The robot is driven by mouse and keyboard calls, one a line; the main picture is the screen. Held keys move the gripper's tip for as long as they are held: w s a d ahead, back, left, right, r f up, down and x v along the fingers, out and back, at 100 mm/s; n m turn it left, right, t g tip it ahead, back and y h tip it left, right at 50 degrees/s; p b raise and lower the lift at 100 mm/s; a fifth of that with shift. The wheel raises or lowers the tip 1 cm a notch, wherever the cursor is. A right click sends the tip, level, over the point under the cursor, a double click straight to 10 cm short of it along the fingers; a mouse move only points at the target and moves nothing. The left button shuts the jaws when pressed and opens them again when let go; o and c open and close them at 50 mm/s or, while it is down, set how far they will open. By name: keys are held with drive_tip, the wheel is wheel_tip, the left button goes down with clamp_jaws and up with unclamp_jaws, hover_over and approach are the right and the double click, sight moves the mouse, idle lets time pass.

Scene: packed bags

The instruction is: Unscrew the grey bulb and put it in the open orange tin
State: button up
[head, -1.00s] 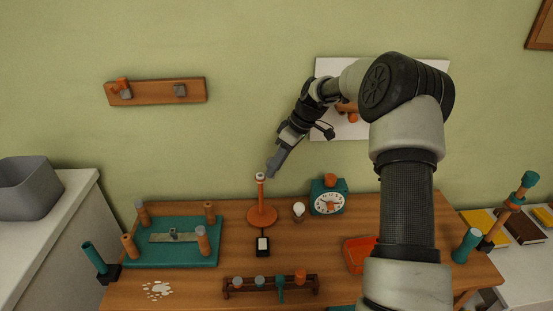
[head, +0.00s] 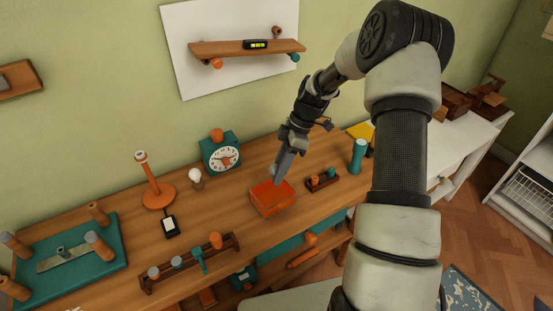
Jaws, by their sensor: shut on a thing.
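My gripper (head: 279,166) is shut on the grey bulb (head: 273,169), a small grey shape at the fingertips, partly hidden by them. It holds the bulb just above the back edge of the orange tin (head: 274,204). I cannot tell whether the bulb touches the tin. The tin is a low box on the wooden table; its inside is hard to make out. The orange lamp stand (head: 153,183) stands upright to the left, with a pale socket at its top and no bulb on it.
A white bulb (head: 195,177) stands by the teal clock (head: 222,154). A small rack (head: 322,181) is right of the tin, and a teal cylinder (head: 358,155) is farther right. A peg rack (head: 188,264) lies at the front. A wall shelf (head: 230,48) hangs above.

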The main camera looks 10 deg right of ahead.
drive_tip(key=shift+s+d+f, duration=0.2)
drive_tip(key=shift+d+f, duration=0.1)
drive_tip(key=shift+f, duration=0.05)
drive_tip(key=shift+f+b, duration=1.65)
drive_tip(key=shift+f, duration=1.15)
drive_tip(key=o, duration=1.3)
drive_tip(key=shift+c, duration=0.2)
drive_tip(key=p+v, duration=0.1)
drive_tip(key=v, duration=1.6)
drive_tip(key=shift+r, duration=0.25)
